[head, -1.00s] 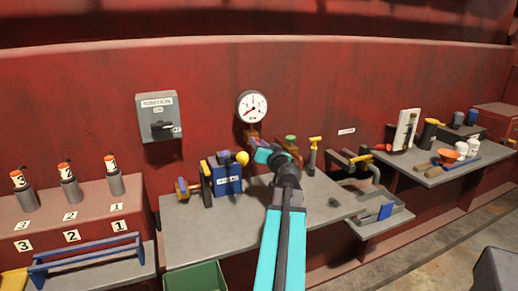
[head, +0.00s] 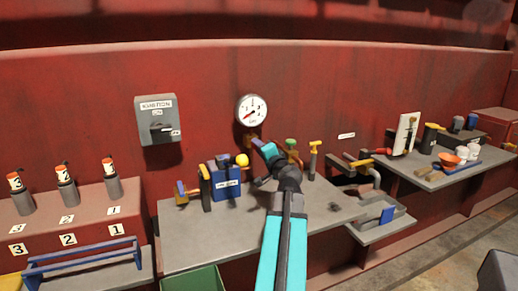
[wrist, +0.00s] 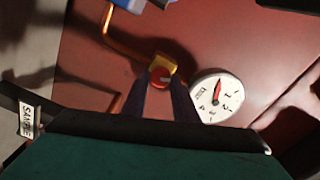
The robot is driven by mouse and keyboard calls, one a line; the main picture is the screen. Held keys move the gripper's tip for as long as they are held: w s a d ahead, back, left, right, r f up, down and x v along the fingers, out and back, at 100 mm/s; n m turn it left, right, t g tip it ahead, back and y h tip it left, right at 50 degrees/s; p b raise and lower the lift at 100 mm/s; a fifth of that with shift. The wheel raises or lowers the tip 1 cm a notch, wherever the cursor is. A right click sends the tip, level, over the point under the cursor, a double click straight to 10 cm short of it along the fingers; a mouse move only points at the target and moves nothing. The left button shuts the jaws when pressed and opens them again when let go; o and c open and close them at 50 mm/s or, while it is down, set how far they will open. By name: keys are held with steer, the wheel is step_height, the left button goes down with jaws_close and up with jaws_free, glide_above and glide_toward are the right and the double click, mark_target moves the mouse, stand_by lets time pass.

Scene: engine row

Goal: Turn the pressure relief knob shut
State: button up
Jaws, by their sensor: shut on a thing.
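The pressure relief knob is a small round red knob (wrist: 159,76) on a brass body (wrist: 163,62), seen in the wrist view. My gripper (wrist: 160,84) has its two dark fingers on either side of the knob and is shut on it. In the head view my gripper (head: 256,143) reaches to the brass fitting below the white pressure gauge (head: 252,110), and hides the knob. The gauge also shows in the wrist view (wrist: 217,96), just right of the fingers, with a red needle.
A copper pipe (wrist: 122,44) runs to the brass body. A blue box with a yellow ball-topped lever (head: 242,160) stands left of my gripper, and a green-topped valve (head: 291,144) stands close on the right. A grey switch box (head: 157,120) hangs on the red wall.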

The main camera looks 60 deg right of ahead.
steer(key=m+p, duration=0.1)
steer(key=m, duration=0.3)
stand_by(0.4)
steer(key=o, duration=1)
steer(key=shift+s, duration=0.1)
steer(key=shift+b+v, duration=6.85)
steer(key=shift+b, duration=1.45)
